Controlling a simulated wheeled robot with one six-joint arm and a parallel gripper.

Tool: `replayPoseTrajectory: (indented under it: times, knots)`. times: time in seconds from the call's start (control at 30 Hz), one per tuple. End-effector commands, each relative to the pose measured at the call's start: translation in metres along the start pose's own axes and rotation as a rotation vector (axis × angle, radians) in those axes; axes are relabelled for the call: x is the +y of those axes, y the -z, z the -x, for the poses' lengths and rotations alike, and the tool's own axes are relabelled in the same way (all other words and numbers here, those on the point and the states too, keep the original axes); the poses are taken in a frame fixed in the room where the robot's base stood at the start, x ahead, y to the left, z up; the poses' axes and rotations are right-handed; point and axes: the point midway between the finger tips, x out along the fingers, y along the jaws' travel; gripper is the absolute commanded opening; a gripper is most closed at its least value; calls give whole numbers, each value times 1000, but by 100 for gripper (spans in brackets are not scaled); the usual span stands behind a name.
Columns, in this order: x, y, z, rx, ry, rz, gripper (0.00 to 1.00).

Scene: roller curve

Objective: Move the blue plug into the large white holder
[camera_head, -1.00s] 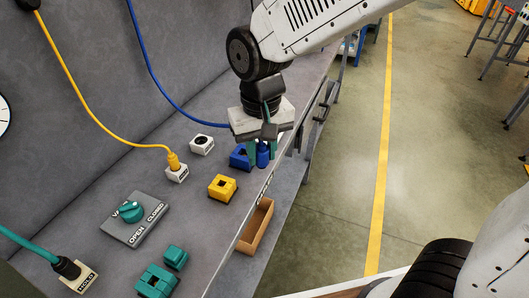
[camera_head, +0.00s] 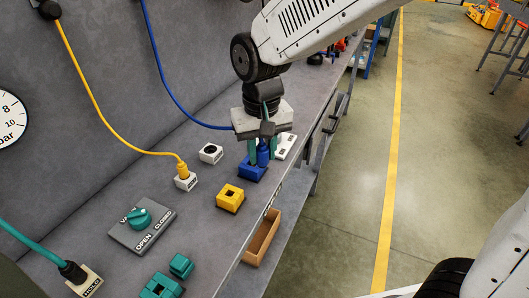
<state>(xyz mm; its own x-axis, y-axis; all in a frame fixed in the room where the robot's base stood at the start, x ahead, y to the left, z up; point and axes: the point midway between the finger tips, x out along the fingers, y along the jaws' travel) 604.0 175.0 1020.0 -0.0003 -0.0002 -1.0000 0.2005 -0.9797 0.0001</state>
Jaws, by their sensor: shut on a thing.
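The blue plug (camera_head: 263,157) is upright between the green fingers of my gripper (camera_head: 262,152), which is shut on it. Its lower end is at the right rear part of the blue block (camera_head: 250,173); I cannot tell whether it is in the block or just behind it. The blue cable (camera_head: 172,98) runs from the wall down to the gripper. A white holder (camera_head: 211,154) with a dark round opening stands empty on the bench, left of the gripper. A white piece (camera_head: 286,146) with dark markings lies right of the gripper, partly hidden.
A yellow plug (camera_head: 182,170) sits in a small white holder (camera_head: 186,183). A yellow block (camera_head: 230,197), a valve panel (camera_head: 140,228) and teal blocks (camera_head: 160,286) stand nearer. An open brown box (camera_head: 262,238) is by the bench edge.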

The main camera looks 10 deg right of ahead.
Motion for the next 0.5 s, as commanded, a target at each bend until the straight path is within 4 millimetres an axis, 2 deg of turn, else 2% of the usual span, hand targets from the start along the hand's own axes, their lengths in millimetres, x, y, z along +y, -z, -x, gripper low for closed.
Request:
replayPoseTrajectory:
  times: [0.5]
  knots:
    - [-3,21,0,0,0,-1,5]
